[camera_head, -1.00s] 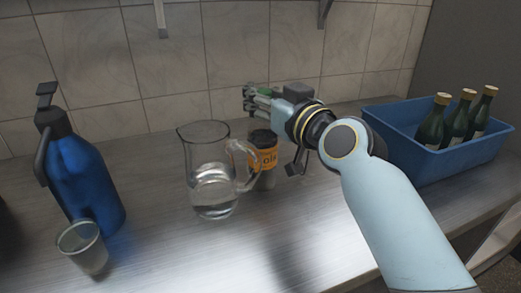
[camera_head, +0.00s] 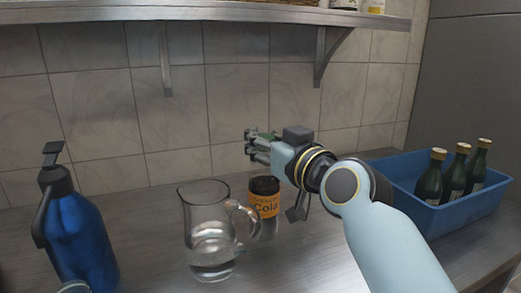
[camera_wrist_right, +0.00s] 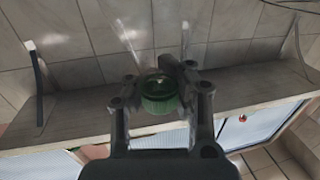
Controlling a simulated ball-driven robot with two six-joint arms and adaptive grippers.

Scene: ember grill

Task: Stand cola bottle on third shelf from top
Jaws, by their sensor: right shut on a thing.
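The cola bottle (camera_head: 264,204) has a dark body and an orange label reading Cola. It hangs upright below my right gripper (camera_head: 259,147), just behind the glass pitcher's handle. The right gripper is shut around a green part at its top, apparently the cap, which shows as a green disc (camera_wrist_right: 160,93) between the fingers in the right wrist view. The bottle's neck is hard to make out. A metal shelf (camera_head: 200,11) on brackets crosses the top of the head view; other shelves are not clearly seen. My left gripper is not in view.
The glass pitcher (camera_head: 207,235) with water stands close left of the bottle. A blue flask (camera_head: 80,240) stands at the left. A blue crate (camera_head: 470,207) with green bottles (camera_head: 430,180) stands at the right. Containers (camera_head: 375,5) sit on the shelf's right part.

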